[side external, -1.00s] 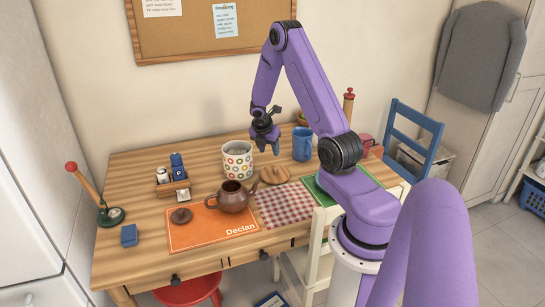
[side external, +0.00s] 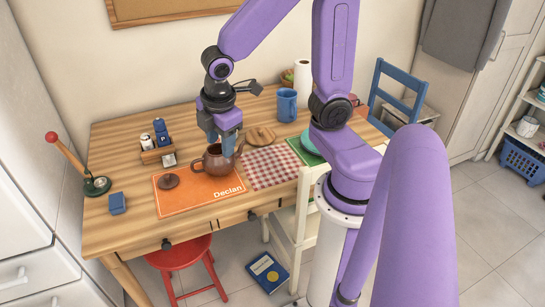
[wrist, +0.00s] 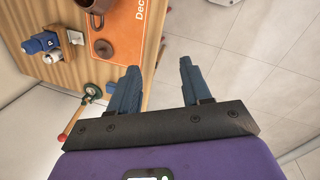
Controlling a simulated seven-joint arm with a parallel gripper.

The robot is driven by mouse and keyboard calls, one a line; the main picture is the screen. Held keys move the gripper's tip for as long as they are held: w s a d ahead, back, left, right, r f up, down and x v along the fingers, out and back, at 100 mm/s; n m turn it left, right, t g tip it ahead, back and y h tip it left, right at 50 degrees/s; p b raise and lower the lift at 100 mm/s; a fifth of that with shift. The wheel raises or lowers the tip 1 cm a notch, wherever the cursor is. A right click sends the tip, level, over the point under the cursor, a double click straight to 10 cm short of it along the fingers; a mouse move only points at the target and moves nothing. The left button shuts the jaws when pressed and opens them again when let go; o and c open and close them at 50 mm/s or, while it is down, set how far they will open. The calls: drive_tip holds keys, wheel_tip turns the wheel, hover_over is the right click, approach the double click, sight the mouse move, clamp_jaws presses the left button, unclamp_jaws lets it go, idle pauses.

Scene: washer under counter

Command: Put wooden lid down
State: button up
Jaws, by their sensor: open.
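The wooden lid (side external: 261,135) is a round, light brown piece lying flat on the table, behind the checked cloth and right of my gripper. My gripper (side external: 221,145) points down, open, over the area of the brown teapot (side external: 216,162). Whether it touches anything there I cannot tell. The white dotted pot seen earlier is hidden behind my gripper.
The orange mat (side external: 200,193) holds the teapot and a small dark lid (side external: 169,181). A blue mug (side external: 287,104) and a paper roll (side external: 302,80) stand behind right. The condiment caddy (side external: 157,154) and a red-knobbed stick (side external: 62,150) are left. The checked cloth (side external: 270,168) is clear.

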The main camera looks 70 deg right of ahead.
drive_tip(key=s+a+r+y, duration=0.1)
drive_tip(key=s+a, duration=0.1)
drive_tip(key=s, duration=0.5)
drive_tip(key=s+a+r+g+y, duration=0.1)
drive_tip(key=s+a, duration=0.1)
drive_tip(key=s, duration=0.5)
drive_tip(key=shift+s+a+m+g, duration=0.2)
drive_tip(key=shift+m+g, duration=0.1)
drive_tip(key=shift+m, duration=0.1)
